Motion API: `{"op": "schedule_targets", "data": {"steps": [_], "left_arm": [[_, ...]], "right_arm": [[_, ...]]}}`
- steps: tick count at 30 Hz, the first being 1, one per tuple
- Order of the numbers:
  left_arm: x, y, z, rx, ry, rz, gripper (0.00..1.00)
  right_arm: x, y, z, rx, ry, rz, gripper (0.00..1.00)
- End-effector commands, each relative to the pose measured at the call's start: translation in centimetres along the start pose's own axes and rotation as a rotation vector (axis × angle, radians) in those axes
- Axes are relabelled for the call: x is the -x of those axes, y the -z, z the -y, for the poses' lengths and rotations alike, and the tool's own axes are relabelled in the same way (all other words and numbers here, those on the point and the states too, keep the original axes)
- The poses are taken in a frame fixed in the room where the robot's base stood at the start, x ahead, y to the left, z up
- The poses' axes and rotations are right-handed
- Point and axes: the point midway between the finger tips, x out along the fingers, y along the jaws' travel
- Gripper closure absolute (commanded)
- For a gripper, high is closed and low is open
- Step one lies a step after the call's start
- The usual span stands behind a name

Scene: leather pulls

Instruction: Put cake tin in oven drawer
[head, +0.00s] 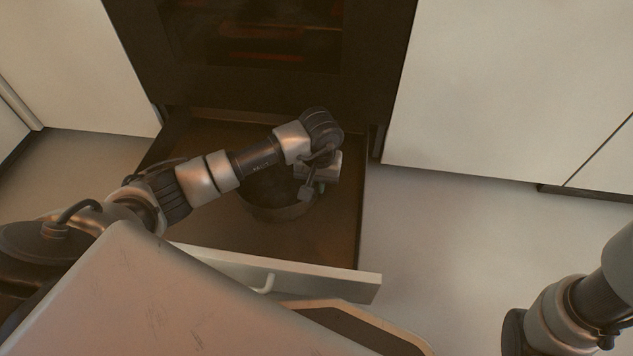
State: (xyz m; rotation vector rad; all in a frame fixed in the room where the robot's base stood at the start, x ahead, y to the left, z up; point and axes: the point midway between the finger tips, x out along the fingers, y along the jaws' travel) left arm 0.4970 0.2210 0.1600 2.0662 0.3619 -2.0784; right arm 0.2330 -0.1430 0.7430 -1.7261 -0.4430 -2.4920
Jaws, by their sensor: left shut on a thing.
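The oven drawer (335,235) is pulled out below the dark oven, with its pale front panel and handle toward me. A round dark cake tin (280,212) is inside the drawer area, partly hidden under my left arm. My left gripper (308,190) reaches over the drawer and is shut on the tin's right-hand rim. I cannot tell whether the tin touches the drawer floor. My right arm shows at the lower right, but its gripper is out of view.
The dark oven (270,60) stands behind the drawer, its door shut. White cabinets (500,90) flank it on both sides. The floor (440,240) to the right of the drawer is clear.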

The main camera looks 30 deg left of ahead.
Motion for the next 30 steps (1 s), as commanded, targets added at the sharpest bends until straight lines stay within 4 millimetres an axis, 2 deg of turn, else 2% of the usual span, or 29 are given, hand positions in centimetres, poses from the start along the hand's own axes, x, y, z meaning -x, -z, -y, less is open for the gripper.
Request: {"op": "schedule_targets", "data": {"steps": [1,2,6,7,17,23,30], "left_arm": [[-0.2,0.1,0.0,0.001,0.001,-0.001,1.00],[-0.3,0.0,0.0,0.001,0.001,-0.001,0.86],[-0.2,0.0,0.0,0.001,0.001,0.000,0.65],[-0.2,0.0,0.0,0.001,0.001,0.000,0.62],[0.3,0.0,0.0,0.000,-0.001,0.001,0.62],[3.4,0.1,0.1,0.000,0.002,-0.002,0.62],[8.3,0.1,0.1,-0.001,0.002,-0.003,0.62]], "right_arm": [[0.2,0.1,0.1,0.000,0.000,0.000,0.57],[0.2,0.1,0.1,0.000,0.000,0.000,0.57],[0.1,0.1,0.0,0.000,0.000,0.000,0.57],[0.1,0.1,0.0,0.000,0.000,0.000,0.57],[-0.3,-0.1,-0.1,0.000,0.000,0.000,0.57],[-2.5,-0.9,-0.5,0.000,0.000,0.000,0.57],[-5.9,-2.1,-1.2,0.001,0.000,0.000,0.57]]}}
